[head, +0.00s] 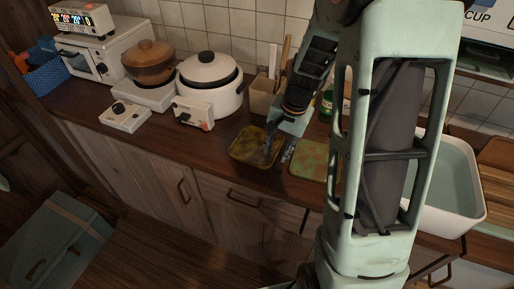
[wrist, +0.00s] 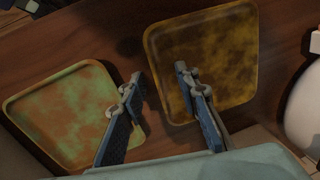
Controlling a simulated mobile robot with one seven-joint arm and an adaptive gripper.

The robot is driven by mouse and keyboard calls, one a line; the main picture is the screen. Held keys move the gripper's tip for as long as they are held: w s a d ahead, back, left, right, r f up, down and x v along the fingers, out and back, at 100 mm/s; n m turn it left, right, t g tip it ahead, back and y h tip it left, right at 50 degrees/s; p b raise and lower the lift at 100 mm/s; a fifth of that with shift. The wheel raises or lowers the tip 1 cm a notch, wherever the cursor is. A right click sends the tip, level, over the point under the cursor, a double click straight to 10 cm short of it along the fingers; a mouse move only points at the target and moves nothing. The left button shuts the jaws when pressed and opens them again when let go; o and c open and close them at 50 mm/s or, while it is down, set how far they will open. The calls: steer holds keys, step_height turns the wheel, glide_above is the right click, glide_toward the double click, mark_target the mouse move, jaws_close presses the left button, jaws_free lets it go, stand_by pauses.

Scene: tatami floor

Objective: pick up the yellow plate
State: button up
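The yellow plate (head: 243,148) is a square, dark mottled yellow-brown plate lying flat on the wooden counter. In the wrist view the yellow plate (wrist: 222,62) is at the upper right. My gripper (head: 278,150) is open with nothing between its fingers. I cannot tell whether the finger touches the plate. The finger hides a little of the plate's left side.
A green and orange square plate (head: 310,158) lies close by on the right. A white basin (head: 455,190) is at the right. The counter's front edge is near.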

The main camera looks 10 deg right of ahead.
jaws_close()
steer(key=shift+r, duration=0.1)
stand_by(0.4)
